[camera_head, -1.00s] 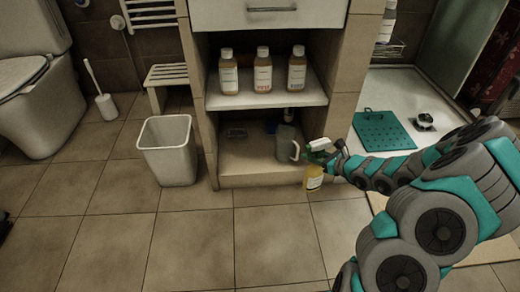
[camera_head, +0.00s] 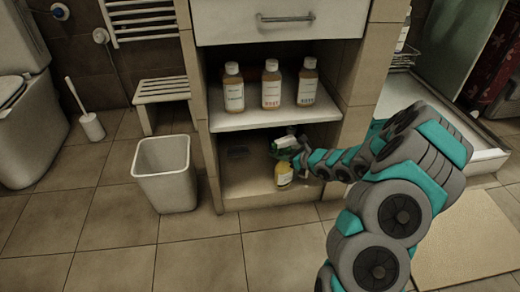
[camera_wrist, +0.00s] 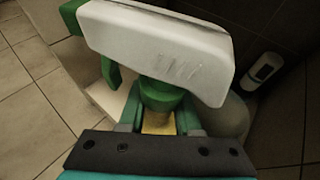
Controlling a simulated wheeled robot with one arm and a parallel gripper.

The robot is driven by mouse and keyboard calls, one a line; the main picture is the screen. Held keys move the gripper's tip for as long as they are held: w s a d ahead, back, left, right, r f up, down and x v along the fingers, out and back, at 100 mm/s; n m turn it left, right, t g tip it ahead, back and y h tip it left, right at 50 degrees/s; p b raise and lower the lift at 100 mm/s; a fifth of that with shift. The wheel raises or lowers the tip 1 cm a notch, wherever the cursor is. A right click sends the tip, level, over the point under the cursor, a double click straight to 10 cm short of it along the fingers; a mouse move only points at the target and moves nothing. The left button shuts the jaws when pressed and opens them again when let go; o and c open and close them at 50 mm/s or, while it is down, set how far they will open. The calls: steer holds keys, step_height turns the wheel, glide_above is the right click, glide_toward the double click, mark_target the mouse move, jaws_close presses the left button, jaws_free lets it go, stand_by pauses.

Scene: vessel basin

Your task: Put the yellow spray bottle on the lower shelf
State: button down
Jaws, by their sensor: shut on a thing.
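The yellow spray bottle (camera_head: 284,176) has a green and white spray head and is upright in the opening over the lower shelf (camera_head: 236,184). I cannot tell whether its base touches the shelf. My gripper (camera_head: 295,163) comes in from the right and is shut on the bottle below its head. In the wrist view the white head (camera_wrist: 160,48) and green collar fill the middle, with a bit of yellow body (camera_wrist: 158,123) between my fingers (camera_wrist: 158,120). The rest of the body is hidden there.
Several bottles, including an orange-labelled one (camera_head: 271,88), stand on the upper shelf (camera_head: 262,116). A grey container (camera_wrist: 235,116) and a white-labelled bottle (camera_wrist: 262,68) are behind the spray head in the wrist view. A white bin (camera_head: 163,173) stands left of the cabinet. The shelf's left part looks mostly clear.

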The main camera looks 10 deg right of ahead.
steer(key=b+x, duration=0.1)
steer(key=x, duration=0.9)
steer(key=shift+r, duration=0.2)
steer(key=shift+w, duration=0.1)
steer(key=shift+f, duration=0.2)
steer(key=c, duration=0.6)
jaws_free()
steer(key=shift+r, duration=0.1)
